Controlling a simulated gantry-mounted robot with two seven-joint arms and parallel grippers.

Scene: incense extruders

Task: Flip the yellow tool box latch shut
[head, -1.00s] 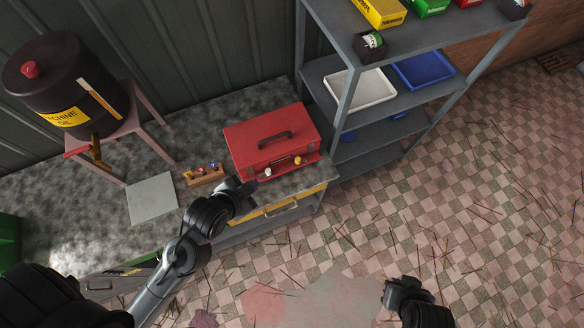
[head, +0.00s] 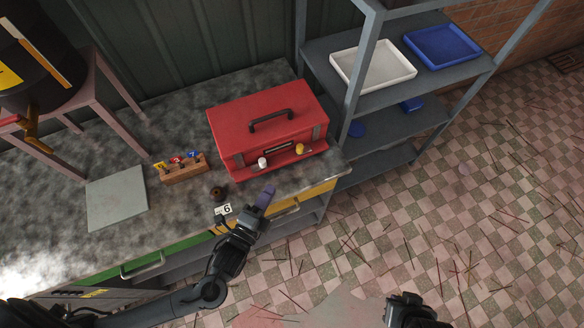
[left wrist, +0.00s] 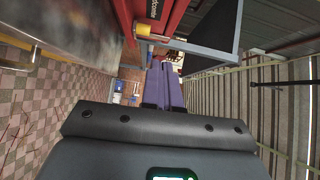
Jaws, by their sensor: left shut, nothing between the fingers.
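The red tool box (head: 265,122) stands closed on the bench, black handle on its lid. Low on its front are a yellow-ended latch (head: 299,149) at the right and a white-ended one (head: 262,163) at the left. My left gripper (head: 265,198) is shut and empty, its purple fingertips in front of the box, apart from both latches. In the left wrist view the shut fingers (left wrist: 166,88) point ahead, with the yellow latch end (left wrist: 143,30) above and left of them. My right gripper (head: 408,308) is at the bottom edge; its jaws are unclear.
A small wooden rack (head: 184,170) with coloured pieces, a brown ring (head: 218,193) and a grey plate (head: 116,197) lie on the bench left of the box. A metal shelf (head: 385,137) with white and blue trays stands to the right. Space in front of the bench is open.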

